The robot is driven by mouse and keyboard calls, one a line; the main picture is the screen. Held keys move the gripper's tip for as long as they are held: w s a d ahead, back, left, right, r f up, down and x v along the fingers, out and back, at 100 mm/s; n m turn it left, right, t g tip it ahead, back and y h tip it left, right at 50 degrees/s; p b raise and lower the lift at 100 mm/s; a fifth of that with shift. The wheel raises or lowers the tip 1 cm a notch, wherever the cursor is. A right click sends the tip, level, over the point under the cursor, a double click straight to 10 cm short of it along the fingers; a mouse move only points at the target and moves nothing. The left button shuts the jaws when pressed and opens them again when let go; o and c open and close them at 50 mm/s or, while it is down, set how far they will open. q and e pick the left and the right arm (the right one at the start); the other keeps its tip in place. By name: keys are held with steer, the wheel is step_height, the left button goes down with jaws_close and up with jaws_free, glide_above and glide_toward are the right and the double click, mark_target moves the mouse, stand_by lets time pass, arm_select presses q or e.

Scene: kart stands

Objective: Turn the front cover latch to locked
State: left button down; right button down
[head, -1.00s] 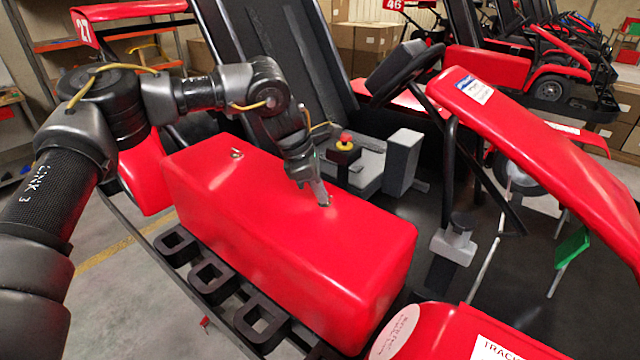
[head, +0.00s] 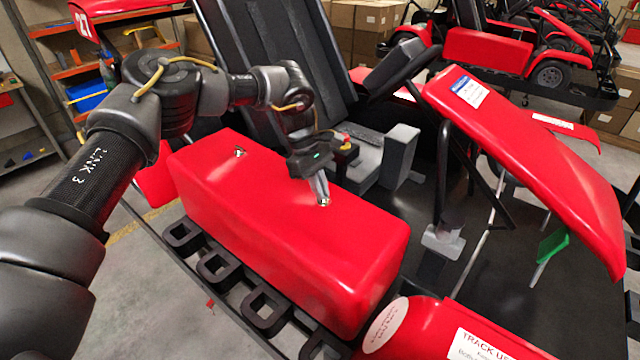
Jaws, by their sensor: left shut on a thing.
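The red side cover (head: 290,250) of the kart fills the middle of the head view. A small metal latch (head: 324,203) sits on its top toward the right, the front one. A second small latch (head: 239,152) sits near the cover's rear end, clear of my arm. My left gripper (head: 321,193) comes down from above and is shut on the front latch. The fingertips hide much of that latch, so I cannot tell its exact angle. My right gripper is not in view.
A red emergency button (head: 345,137) stands close behind my left gripper, beside the seat (head: 275,60). The steering wheel (head: 396,68) and red front bodywork (head: 530,160) lie to the right. Black step loops (head: 215,265) run along the cover's near side.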

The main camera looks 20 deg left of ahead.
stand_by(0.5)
arm_select(q)
steer(key=c, duration=1.5)
jaws_free()
steer(key=shift+w+a+r, duration=0.1)
steer(key=shift+r, duration=0.05)
steer(key=shift+b+v, duration=1.2)
steer(key=shift+v, duration=4)
